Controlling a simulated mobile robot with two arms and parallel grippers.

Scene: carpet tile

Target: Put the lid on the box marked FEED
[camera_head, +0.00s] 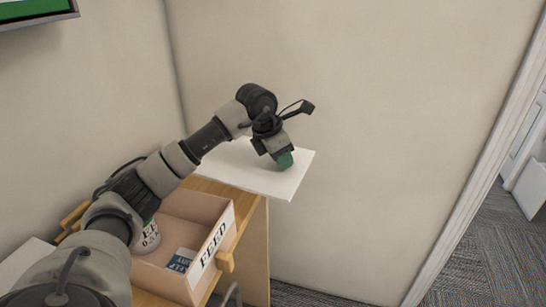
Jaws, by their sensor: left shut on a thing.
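The open box marked FEED (218,246) is pale pink with wooden handles and stands on a wooden surface at the lower middle. A white can (149,238) and a blue card (181,260) are inside it. A flat white panel, which looks like the lid (235,166), is behind the box, with its right corner past the wooden surface's edge. I cannot tell whether the panel is raised. My right gripper is not in view.
The wooden surface (255,208) ends just right of the box. A plain wall (350,120) stands behind. Carpet floor (485,245) shows at the right beyond a white trim edge. My left arm crosses over the box's left side.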

